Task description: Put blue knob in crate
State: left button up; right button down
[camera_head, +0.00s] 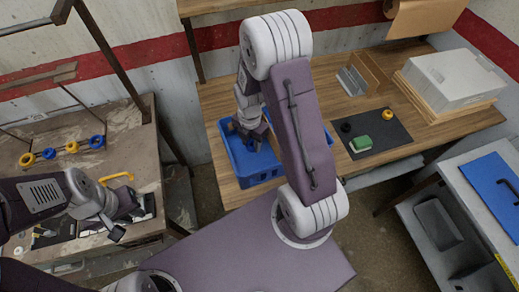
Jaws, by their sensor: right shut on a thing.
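The blue crate (229,152) stands on the wooden bench at centre. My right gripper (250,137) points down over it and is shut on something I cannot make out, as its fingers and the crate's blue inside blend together. My right arm hides the crate's right part.
A yellow handle (117,177) lies on the left bench (146,168). On the right of the wooden bench, a dark mat (390,140) bears a green block (361,143), a black ring (346,127) and a yellow ring (387,115). A grey box (452,80) stands behind.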

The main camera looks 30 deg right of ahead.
aim_at(252, 155)
jog(key=shift+w+f, duration=0.15)
jog(key=shift+f, duration=0.55)
notch_tip(252, 155, down, 4)
jog(key=shift+r, duration=0.25)
jog(key=shift+f, duration=0.25)
jog(key=shift+f, duration=0.1)
jog(key=c, duration=0.9)
grip_release()
